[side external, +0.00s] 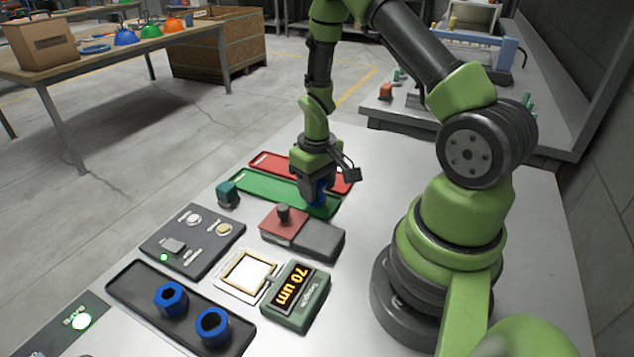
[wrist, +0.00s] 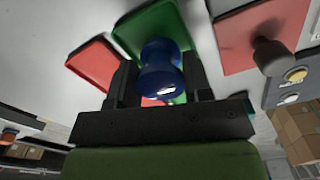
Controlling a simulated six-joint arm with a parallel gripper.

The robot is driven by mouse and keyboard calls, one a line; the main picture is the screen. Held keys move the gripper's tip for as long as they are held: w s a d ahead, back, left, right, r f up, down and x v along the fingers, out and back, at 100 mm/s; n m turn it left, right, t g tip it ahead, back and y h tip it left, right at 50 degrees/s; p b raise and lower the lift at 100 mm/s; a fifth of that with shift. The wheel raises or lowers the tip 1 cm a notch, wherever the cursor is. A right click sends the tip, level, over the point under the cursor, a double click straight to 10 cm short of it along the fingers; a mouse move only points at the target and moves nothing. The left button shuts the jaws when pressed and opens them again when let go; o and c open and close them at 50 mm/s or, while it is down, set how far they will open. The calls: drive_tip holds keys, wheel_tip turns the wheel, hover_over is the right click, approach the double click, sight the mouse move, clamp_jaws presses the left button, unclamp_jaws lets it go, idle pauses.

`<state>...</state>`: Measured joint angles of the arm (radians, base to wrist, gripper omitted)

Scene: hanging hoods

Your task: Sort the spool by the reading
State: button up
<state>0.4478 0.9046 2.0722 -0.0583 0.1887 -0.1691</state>
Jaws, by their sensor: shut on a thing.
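My gripper (side external: 318,187) is shut on a blue spool (side external: 321,192), which also shows between the fingers in the wrist view (wrist: 162,68). The spool is over the near right end of the green tray (side external: 265,188); I cannot tell if it touches the tray. The red tray (side external: 283,161) lies just behind the green one. The gauge display (side external: 294,290) reads "70 um" in orange. Two blue parts, a hexagonal one (side external: 171,299) and a round one (side external: 213,326), stand in the black tray (side external: 133,277) at the front.
A red and grey block with a dark knob (side external: 283,213) stands close in front of the green tray. A teal block (side external: 228,194) sits at its left end. A white square plate (side external: 247,273) lies beside the gauge. A dark panel (side external: 205,250) with a green light is left.

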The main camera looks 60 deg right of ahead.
drive_tip(key=shift+f, duration=0.5)
drive_tip(key=o, duration=1.1)
drive_tip(key=shift+r, duration=0.1)
wheel_tip(320, 180, up, 9)
drive_tip(key=shift+r, duration=0.2)
drive_tip(key=s+a+r+t, duration=0.2)
drive_tip(key=s+a+r, duration=0.1)
drive_tip(key=a+r, duration=0.2)
drive_tip(key=s+a+r+t+y, duration=0.1)
drive_tip(key=s+a+r, duration=0.3)
drive_tip(key=r, duration=0.4)
drive_tip(key=s+a+r+t+y, duration=0.1)
drive_tip(key=s+a+r+t, duration=0.2)
drive_tip(key=a+r+t, duration=0.1)
drive_tip(key=shift+s+a+r, duration=0.15)
drive_tip(key=shift+a+r, duration=0.3)
drive_tip(key=shift+r, duration=0.25)
drive_tip(key=shift+s+a+r, duration=0.1)
drive_tip(key=shift+a+r, duration=0.3)
drive_tip(key=shift+r, duration=0.25)
